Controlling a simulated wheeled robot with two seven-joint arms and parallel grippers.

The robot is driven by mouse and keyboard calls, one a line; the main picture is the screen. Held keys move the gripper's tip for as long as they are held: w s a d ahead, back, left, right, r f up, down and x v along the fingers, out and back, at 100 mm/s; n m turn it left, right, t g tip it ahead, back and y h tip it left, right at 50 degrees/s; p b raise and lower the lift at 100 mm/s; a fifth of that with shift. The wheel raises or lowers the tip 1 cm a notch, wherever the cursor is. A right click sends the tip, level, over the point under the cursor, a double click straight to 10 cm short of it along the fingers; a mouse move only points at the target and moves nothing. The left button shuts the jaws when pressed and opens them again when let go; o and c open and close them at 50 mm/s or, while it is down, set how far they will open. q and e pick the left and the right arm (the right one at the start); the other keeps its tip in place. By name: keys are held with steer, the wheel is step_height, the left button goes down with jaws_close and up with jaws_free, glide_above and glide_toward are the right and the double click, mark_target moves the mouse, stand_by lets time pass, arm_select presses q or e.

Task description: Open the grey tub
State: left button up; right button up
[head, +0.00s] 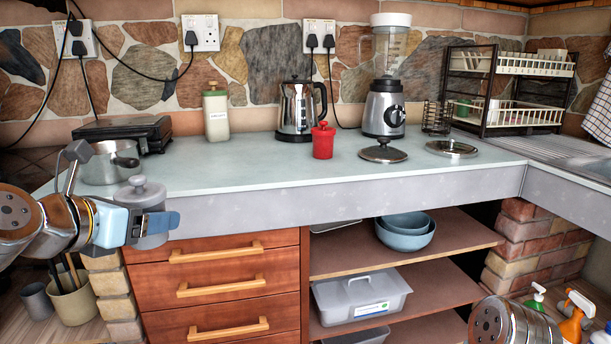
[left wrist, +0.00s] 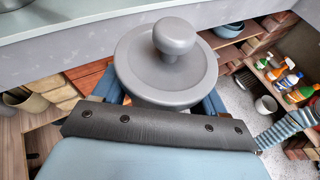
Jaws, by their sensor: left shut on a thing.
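The grey tub (head: 152,241) is a small round pot with a grey lid (head: 140,192) and a round knob on top. My left gripper (head: 155,225) is shut around the tub's body from the left. The tub is held roughly upright, in front of the counter's front edge at the left. In the left wrist view the lid (left wrist: 140,75) with its knob sits on the tub, between my blue fingers (left wrist: 165,108). The tub's lower body is mostly hidden there. My right gripper is out of view; only part of my right arm shows at the lower right.
The counter (head: 270,165) carries a saucepan (head: 112,165), a red pot (head: 323,143), a kettle (head: 297,110), a blender (head: 385,105) and a loose lid (head: 452,148). Its front middle is clear. Drawers and open shelves (head: 440,240) lie below.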

arm_select(q)
steer(key=w+d+f+n+y, duration=0.1)
steer(key=w+f, duration=0.3)
steer(key=f, duration=0.6)
steer(key=w+d+f+n+y, duration=0.1)
steer(key=w+f, duration=0.4)
steer(key=f, duration=0.5)
steer(key=w+d+f+n+y, duration=0.1)
steer(key=w+f, duration=0.3)
steer(key=f, duration=0.7)
steer(key=shift+w+d+n+t+y, duration=0.2)
steer(key=shift+d+n+t+y, duration=0.1)
steer(key=shift+d+y, duration=0.4)
steer(key=shift+d+r, duration=0.1)
